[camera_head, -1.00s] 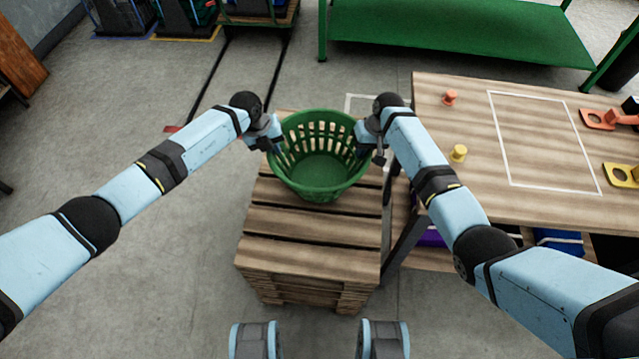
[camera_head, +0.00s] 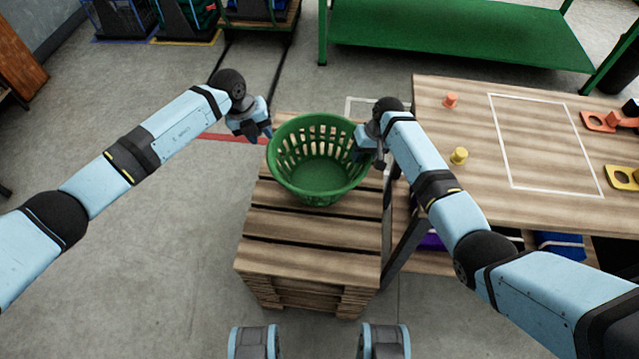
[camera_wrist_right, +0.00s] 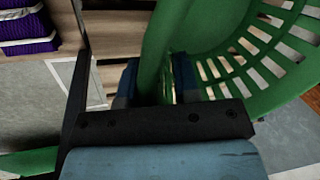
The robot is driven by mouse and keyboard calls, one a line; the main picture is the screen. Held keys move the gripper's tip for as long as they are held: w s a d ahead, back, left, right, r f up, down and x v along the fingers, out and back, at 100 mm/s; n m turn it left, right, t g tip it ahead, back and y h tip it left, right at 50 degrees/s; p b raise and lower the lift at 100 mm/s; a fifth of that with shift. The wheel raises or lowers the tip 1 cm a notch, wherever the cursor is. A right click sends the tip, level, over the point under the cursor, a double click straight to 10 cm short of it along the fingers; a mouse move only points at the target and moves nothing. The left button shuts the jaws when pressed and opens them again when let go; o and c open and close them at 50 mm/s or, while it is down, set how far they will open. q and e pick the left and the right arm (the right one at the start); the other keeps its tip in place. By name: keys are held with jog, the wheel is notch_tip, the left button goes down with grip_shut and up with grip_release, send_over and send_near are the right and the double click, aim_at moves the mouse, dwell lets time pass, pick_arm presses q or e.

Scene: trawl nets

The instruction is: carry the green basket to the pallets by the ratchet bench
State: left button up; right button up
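The green basket (camera_head: 318,190) is a round slatted tub. It stands upright and empty on the stacked wooden pallets (camera_head: 312,262), near their far end. My left gripper (camera_head: 258,132) is off the basket, a little to the left of its rim, with its fingers apart and nothing between them. My right gripper (camera_head: 374,156) is at the basket's right rim. In the right wrist view the green rim (camera_wrist_right: 155,60) runs between its two fingers, which sit close on both sides of it.
A wooden bench (camera_head: 455,115) stands close on the right, with an orange peg (camera_head: 450,100), a yellow peg (camera_head: 458,156) and ratchet-like parts. A green table (camera_head: 460,40) is behind. Open floor (camera_head: 150,270) lies to the left.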

jog(key=shift+r, duration=0.1)
pick_arm(q)
jog(key=v, duration=0.4)
pick_arm(e)
jog(key=v, duration=1.2)
